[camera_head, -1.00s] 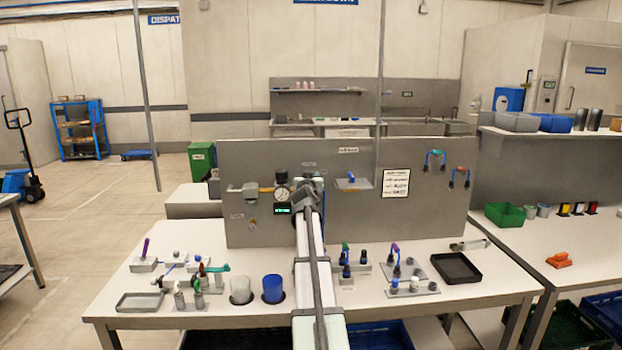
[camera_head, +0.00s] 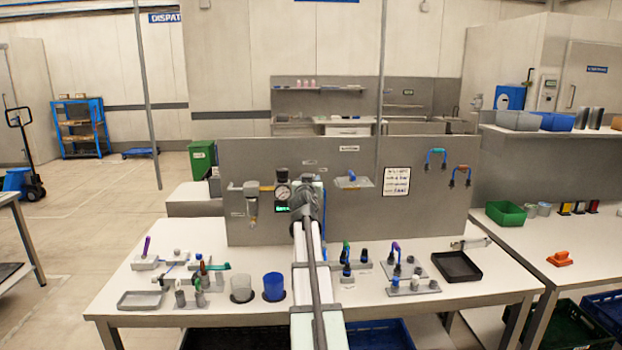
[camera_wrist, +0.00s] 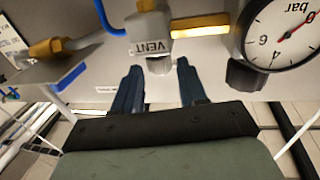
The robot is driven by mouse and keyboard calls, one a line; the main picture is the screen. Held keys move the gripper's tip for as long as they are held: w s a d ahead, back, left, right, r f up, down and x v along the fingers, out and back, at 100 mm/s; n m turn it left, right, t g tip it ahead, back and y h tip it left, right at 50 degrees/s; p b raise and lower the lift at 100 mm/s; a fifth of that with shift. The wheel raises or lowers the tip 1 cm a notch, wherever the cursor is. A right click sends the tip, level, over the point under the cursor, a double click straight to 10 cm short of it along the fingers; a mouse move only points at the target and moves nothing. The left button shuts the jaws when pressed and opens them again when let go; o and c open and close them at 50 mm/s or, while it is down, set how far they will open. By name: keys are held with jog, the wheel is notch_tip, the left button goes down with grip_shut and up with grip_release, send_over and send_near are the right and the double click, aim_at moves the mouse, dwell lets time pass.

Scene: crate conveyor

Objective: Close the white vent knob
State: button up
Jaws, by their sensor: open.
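The pale vent knob (camera_wrist: 160,67) sticks out from a grey block marked VENT (camera_wrist: 150,28) in the wrist view. My gripper (camera_wrist: 159,72) is open, with one dark blue finger on either side of the knob. Gaps show between the fingers and the knob in this view, and no contact is visible. In the head view my arm ends in front of the upright grey panel (camera_head: 390,225), just right of the round gauge (camera_head: 283,191). There the arm hides the knob and the fingers.
The gauge (camera_wrist: 285,30) sits close beside the vent block in the wrist view, with brass pipes and a blue hose around. Cups and several small fixtures stand on the bench (camera_head: 210,235) below.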

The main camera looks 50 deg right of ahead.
jog(key=v, duration=0.8)
jog(key=shift+s, duration=0.15)
jog(key=s+d+f+n+y, duration=0.2)
jog(key=d+f+y, duration=0.3)
jog(key=shift+s+d+r+n+t+y, duration=0.65)
jog(key=shift+r+n+t+y, duration=1.35)
jog(key=shift+r+n+t, duration=1)
jog(key=shift+m+t, duration=0.3)
jog(key=shift+m, duration=0.1)
jog(key=x, duration=1.2)
jog(key=shift+w+f, duration=0.2)
jog(key=shift+w, duration=0.05)
jog(key=shift+c, duration=0.4)
